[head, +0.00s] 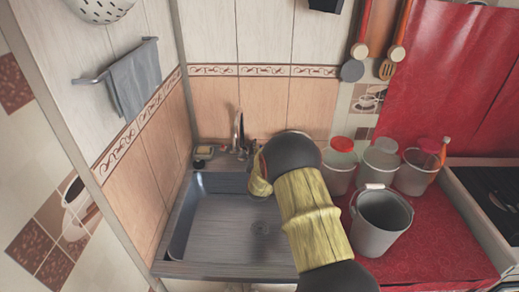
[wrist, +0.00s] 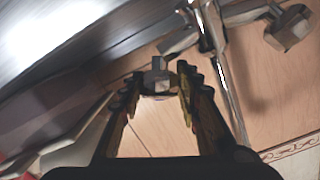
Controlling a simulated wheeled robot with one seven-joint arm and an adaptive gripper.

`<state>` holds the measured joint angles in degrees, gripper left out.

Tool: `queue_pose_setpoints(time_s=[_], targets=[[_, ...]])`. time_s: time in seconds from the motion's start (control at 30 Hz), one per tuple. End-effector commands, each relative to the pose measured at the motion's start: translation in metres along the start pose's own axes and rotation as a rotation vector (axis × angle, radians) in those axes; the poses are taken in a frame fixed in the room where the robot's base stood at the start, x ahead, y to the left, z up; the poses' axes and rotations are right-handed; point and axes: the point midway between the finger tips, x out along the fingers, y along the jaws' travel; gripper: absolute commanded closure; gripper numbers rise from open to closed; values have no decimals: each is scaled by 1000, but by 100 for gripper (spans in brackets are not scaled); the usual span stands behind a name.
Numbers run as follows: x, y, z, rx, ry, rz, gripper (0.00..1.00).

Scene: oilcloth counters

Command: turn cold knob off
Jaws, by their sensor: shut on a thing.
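The faucet (head: 238,132) stands at the back edge of the sink in the head view; its metal spout (wrist: 212,55) crosses the upper right of the wrist view. One faceted metal knob (wrist: 158,76) sits between the fingertips of my gripper (wrist: 157,84), which is shut on it. A second, similar knob (wrist: 289,28) is on the far side of the spout, apart from my gripper. I see no hot or cold mark on either knob. In the head view my arm hides the held knob and most of the gripper.
The grey sink basin (head: 215,222) is empty. Right of my arm stand a grey bucket (head: 380,222) and several lidded containers (head: 380,160) on the red oilcloth (head: 440,235). A tiled wall (head: 285,105) is close behind.

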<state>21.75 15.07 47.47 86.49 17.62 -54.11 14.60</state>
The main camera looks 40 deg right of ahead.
Motion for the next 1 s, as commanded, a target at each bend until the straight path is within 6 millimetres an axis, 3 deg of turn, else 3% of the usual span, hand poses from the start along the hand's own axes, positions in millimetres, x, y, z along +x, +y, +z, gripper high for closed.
queue_pose_setpoints(time_s=[0.37, 0.4, 0.7, 1.0], targets=[[0, 1, -1, 8, 1, 16, 92], [0, 1, -1, 8, 1, 16, 65], [0, 0, 0, 7, 0, 14, 48], [-1, 0, 0, 6, -1, 13, 48]])
